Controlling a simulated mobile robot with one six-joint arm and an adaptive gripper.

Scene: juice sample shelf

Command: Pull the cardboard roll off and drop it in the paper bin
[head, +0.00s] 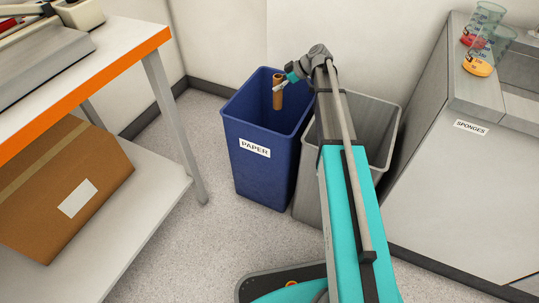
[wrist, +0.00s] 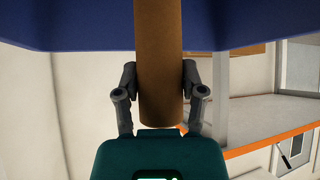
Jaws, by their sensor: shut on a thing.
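The cardboard roll (head: 278,90) is a brown tube, held upright over the mouth of the blue paper bin (head: 255,182), which bears a PAPER label. In the wrist view the roll (wrist: 159,60) stands between the two grey fingers of my gripper (wrist: 160,85), which is shut on it. The gripper also shows in the head view (head: 279,86), reaching in from the right. The blue bin wall (wrist: 70,28) fills the top of the wrist view. How far the roll's lower end is below the rim is hard to tell.
A grey bin (head: 372,112) stands right of the blue one, partly behind my arm. A white table with an orange edge (head: 90,92) is at left, with a cardboard box (head: 40,215) on its lower shelf. A grey counter (head: 450,190) labelled SPONGES holds beakers (head: 478,62) at right.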

